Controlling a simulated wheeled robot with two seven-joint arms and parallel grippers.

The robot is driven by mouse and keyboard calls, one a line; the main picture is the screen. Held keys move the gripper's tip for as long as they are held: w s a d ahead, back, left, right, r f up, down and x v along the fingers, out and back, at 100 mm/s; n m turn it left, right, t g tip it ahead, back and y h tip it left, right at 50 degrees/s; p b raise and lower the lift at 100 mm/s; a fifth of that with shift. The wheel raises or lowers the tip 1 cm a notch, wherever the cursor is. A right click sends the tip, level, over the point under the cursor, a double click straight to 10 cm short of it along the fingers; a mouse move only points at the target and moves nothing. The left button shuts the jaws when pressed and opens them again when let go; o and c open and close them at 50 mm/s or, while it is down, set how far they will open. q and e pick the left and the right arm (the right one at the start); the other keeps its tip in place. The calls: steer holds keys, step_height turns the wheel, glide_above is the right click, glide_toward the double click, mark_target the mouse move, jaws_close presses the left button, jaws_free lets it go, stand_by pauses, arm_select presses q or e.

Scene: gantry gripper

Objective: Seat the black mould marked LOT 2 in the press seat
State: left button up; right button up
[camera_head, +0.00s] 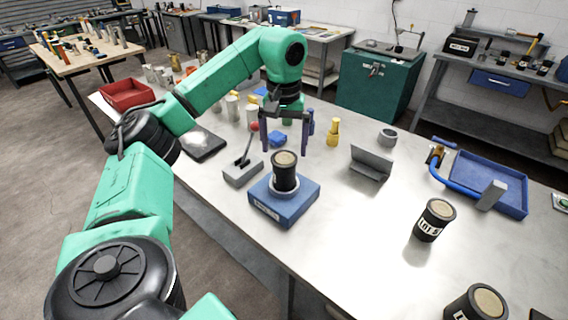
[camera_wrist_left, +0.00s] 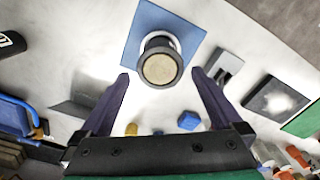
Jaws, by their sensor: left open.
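A black mould (camera_head: 285,172) with a tan top stands upright in the light ring of the press seat (camera_head: 283,207), a blue block. No lot mark shows on this mould. My left gripper (camera_head: 286,143) is open just above it, fingers apart and empty. In the left wrist view the mould (camera_wrist_left: 160,66) lies just beyond and between the open fingertips, on the blue block (camera_wrist_left: 190,34). Another black mould (camera_head: 433,222), whose label looks like LOT 5, stands to the right. A third black mould (camera_head: 474,304) stands at the bottom right, its label partly cut off. My right gripper is not in view.
A grey lever unit (camera_head: 243,172) stands left of the seat. A grey angled bracket (camera_head: 369,164) and a yellow bottle-shaped piece (camera_head: 333,132) stand behind. A blue tray (camera_head: 500,181) lies at right. The metal table between seat and labelled mould is clear.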

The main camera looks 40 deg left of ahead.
arm_select(q)
step_height(320, 180, up, 6)
steer(key=shift+f+p, duration=0.1)
steer(key=shift+p, duration=1.15)
steer(key=shift+f, duration=0.1)
